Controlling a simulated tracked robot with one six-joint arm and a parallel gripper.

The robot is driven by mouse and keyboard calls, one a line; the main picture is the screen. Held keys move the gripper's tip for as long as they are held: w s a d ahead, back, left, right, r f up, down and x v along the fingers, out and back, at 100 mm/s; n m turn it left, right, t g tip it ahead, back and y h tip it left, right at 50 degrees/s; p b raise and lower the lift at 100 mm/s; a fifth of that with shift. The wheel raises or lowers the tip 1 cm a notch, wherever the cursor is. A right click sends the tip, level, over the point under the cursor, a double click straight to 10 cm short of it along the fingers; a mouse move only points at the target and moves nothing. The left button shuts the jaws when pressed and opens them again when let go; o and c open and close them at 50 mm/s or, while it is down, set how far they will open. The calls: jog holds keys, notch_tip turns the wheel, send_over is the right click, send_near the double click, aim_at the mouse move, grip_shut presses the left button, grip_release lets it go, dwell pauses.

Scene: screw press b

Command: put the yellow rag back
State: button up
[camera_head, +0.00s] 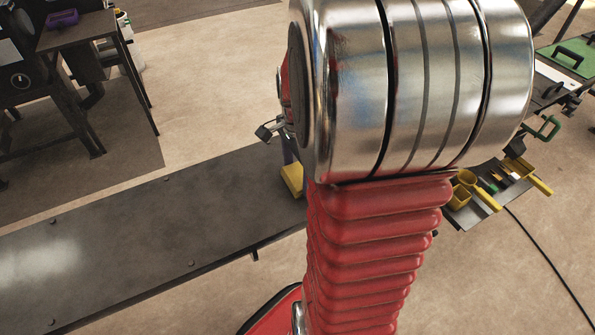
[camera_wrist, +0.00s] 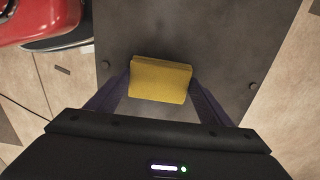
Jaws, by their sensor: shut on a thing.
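The yellow rag (camera_wrist: 160,80) is a small folded block between the two fingers of my gripper (camera_wrist: 158,88) in the wrist view. The gripper is shut on it, with one finger at each side. Below it is the dark metal surface of a long bench (camera_wrist: 225,40). I cannot tell whether the rag touches the bench. In the head view the rag (camera_head: 292,179) shows just left of my arm, over the dark bench (camera_head: 110,230). My arm hides most of the gripper there.
A tray (camera_head: 480,212) with several yellow-handled tools lies right of my arm. A green-topped surface (camera_head: 572,57) stands at the far right. A dark table with a purple object (camera_head: 62,19) is at the upper left. The left stretch of the bench is clear. A cable (camera_head: 545,255) crosses the floor.

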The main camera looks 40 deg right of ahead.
aim_at(298, 175)
jog(key=o, duration=1.1)
jog(key=shift+o, duration=0.2)
notch_tip(298, 175, up, 12)
dwell(0.6)
